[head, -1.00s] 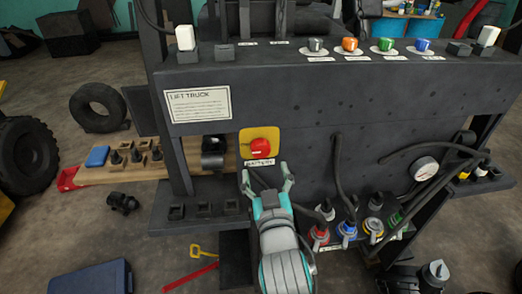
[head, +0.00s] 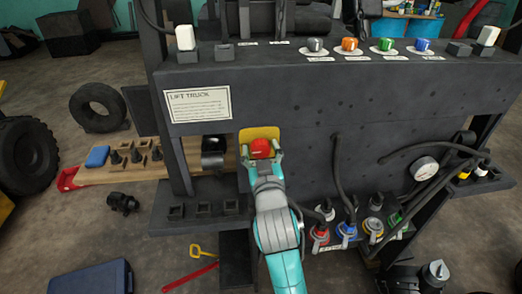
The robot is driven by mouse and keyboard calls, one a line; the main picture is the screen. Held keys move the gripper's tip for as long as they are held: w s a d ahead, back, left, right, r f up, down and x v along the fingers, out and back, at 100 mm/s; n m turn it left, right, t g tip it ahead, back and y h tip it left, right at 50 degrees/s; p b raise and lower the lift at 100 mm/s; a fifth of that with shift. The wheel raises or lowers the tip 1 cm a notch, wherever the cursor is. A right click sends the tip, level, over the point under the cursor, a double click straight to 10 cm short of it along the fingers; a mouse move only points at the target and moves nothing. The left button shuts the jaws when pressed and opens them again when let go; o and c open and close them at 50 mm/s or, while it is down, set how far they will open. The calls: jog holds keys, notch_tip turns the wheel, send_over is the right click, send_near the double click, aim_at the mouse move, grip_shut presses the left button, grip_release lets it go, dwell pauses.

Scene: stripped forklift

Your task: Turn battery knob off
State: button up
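The red battery knob (head: 260,147) sits on a yellow plate (head: 260,132) on the front of the dark lift truck panel. The label below the knob is hidden behind my gripper. My gripper (head: 262,156) is at the knob, with one fingertip on each side of its lower part. The fingers are spread apart, and I cannot tell whether they touch the knob. The lower part of the plate is partly covered by the fingers.
Several coloured caps and hoses (head: 346,232) are at the lower right of my arm. A gauge (head: 425,168) hangs further right. A dark ledge with square sockets (head: 203,208) juts out at left. Coloured knobs (head: 350,45) line the top.

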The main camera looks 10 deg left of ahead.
jog(key=c, duration=0.7)
jog(key=shift+n, duration=0.3)
jog(key=n, duration=0.8)
jog(key=shift+n, duration=0.4)
jog(key=n, duration=0.4)
jog(key=shift+a+f, duration=0.1)
jog(key=shift+n, duration=2.2)
